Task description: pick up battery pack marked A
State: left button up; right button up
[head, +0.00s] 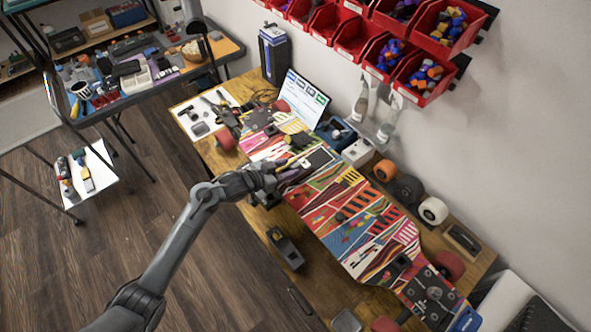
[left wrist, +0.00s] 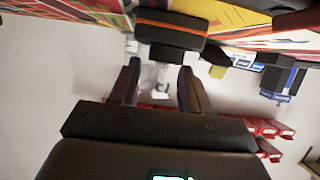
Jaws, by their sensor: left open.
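A black box with an orange stripe (left wrist: 172,28) shows in the left wrist view, just beyond my fingertips. It looks like a battery pack, but no letter A can be read on it. My left gripper (left wrist: 157,85) is open, with its two dark fingers apart and nothing clearly held between them. In the head view my left gripper (head: 290,172) is over the near edge of the colourful skateboard deck (head: 335,205). A dark block (head: 285,248) lies on the table in front of the deck; I cannot tell what it is. My right gripper is not in view.
The wooden workbench (head: 330,290) carries the long board, a laptop (head: 303,97), loose wheels (head: 433,210) and spray bottles (head: 388,118). Red bins (head: 425,72) hang on the wall behind. A cluttered side table (head: 140,75) stands at the back left.

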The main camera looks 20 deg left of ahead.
pick_arm(q)
jog(key=shift+x, duration=1)
jog(key=shift+a, duration=0.1)
grip_shut()
jog(key=shift+r, duration=0.1)
